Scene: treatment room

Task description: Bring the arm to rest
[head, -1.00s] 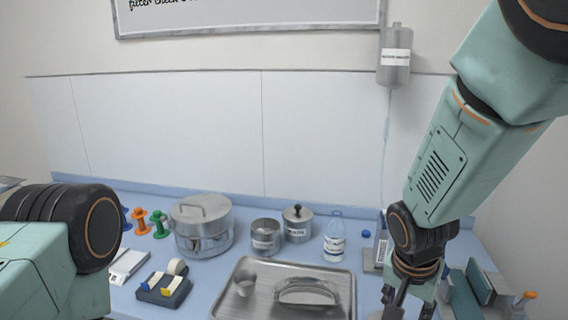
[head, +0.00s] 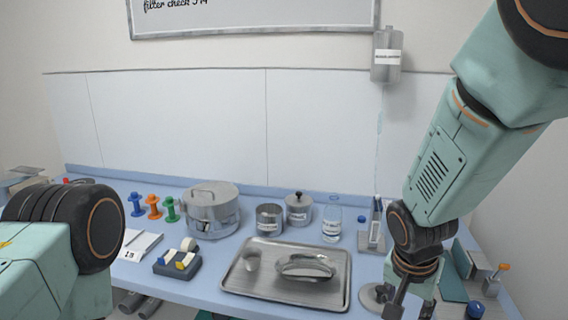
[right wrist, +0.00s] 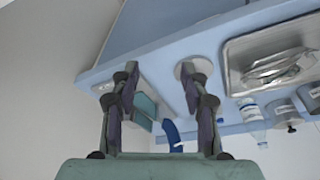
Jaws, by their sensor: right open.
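My right arm comes down along the right side of the head view. Its gripper (head: 408,306) points down at the right part of the blue table (head: 215,285), partly cut off by the lower edge. In the right wrist view, the gripper (right wrist: 160,82) has its two fingers wide apart with nothing between them. My left arm shows only as a link at the lower left; its gripper is out of view.
A metal tray (head: 240,295) with a cup and a curved dish lies left of the right gripper. A round metal disc (head: 373,297) is close beside it. Behind are a large pot (head: 212,212), smaller pots and a bottle (head: 332,225). Books (head: 452,285) stand at right.

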